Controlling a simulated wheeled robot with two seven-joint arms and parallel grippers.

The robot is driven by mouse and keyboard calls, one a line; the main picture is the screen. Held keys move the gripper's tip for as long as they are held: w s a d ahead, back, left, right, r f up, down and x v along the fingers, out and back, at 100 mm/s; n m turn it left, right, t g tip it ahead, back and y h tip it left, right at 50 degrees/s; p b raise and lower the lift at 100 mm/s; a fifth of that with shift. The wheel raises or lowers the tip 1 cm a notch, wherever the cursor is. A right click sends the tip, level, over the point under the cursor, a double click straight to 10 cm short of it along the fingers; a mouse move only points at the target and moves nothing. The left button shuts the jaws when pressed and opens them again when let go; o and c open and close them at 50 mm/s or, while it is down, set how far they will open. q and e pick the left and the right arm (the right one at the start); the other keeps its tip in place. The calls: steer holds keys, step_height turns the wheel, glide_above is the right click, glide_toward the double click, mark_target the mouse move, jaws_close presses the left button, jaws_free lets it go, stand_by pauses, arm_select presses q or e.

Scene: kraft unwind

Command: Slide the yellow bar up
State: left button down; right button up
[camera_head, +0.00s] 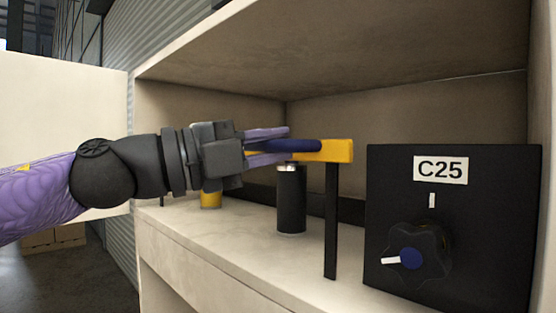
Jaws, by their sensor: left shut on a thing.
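The yellow bar (338,150) shows at the right end of a dark blue grip (296,146), near the top of a thin black upright post (331,220). My left gripper (290,146) comes in from the left, with one purple finger above the blue grip and one below it. It is shut on this blue grip of the bar. A black cylinder with a silvery top (290,200) stands just below the fingers. The far side of the bar is hidden. My right gripper is not in view.
A black box labelled C25 (450,230) with a dark knob (413,252) stands at the right. A yellow cylindrical piece (211,199) sits below my left wrist. The cabinet's top panel (340,45) is overhead, with open space between it and the bar.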

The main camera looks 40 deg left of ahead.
arm_select(q)
steer(key=shift+a+r, duration=0.15)
steer(key=shift+r, duration=0.25)
steer(key=c, duration=1.1)
jaws_free()
steer(key=shift+s, duration=0.1)
steer(key=o, duration=0.5)
steer(key=shift+f, duration=0.2)
steer(key=b+v, duration=0.5)
steer(key=v, duration=0.4)
steer(key=shift+s+b, duration=0.3)
steer(key=shift+b, duration=0.05)
steer(key=shift+f, duration=0.1)
